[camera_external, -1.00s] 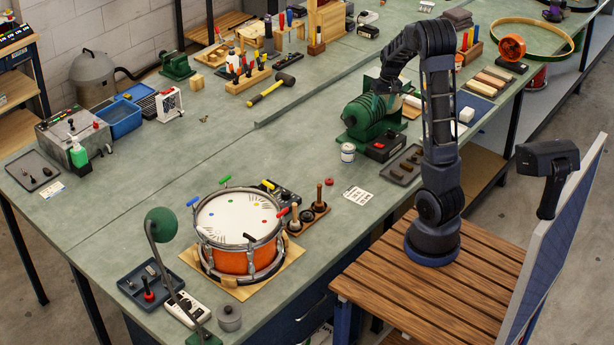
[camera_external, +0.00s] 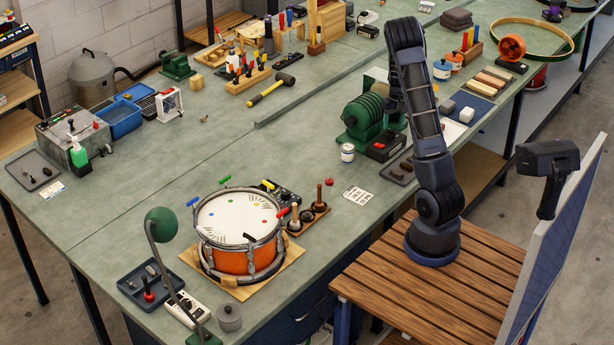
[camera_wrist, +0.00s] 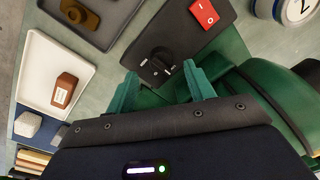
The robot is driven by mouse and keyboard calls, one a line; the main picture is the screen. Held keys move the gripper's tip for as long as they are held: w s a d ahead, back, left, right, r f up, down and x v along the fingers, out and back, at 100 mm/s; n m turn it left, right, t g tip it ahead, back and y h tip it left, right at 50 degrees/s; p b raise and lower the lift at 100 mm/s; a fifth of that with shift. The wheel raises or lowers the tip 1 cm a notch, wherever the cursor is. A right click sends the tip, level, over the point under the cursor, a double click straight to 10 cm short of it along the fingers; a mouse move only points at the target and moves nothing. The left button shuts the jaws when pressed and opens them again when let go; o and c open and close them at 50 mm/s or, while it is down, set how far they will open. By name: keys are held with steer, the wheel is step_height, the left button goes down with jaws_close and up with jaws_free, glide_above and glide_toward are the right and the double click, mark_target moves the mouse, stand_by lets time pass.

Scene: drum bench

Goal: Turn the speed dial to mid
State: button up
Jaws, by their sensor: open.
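The black round speed dial (camera_wrist: 162,60) sits on a dark control box (camera_wrist: 185,38), with small white marks around it. I cannot tell which mark it points at. The box also shows in the external view (camera_external: 385,147), in front of the green machine (camera_external: 366,115). My gripper (camera_wrist: 163,77) is open, its two teal fingers spread on either side of the dial in the picture. The fingers look apart from the dial; their height above it is unclear. In the external view my gripper is mostly hidden behind my arm.
A red rocker switch (camera_wrist: 204,12) is on the same box. A white labelled can (camera_external: 347,152) stands left of it. The drum (camera_external: 240,235) is well away at front left.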

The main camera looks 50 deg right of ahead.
mark_target(391, 134)
steer(key=shift+a+f, duration=0.1)
steer(key=shift+f, duration=1.95)
steer(key=c, duration=1)
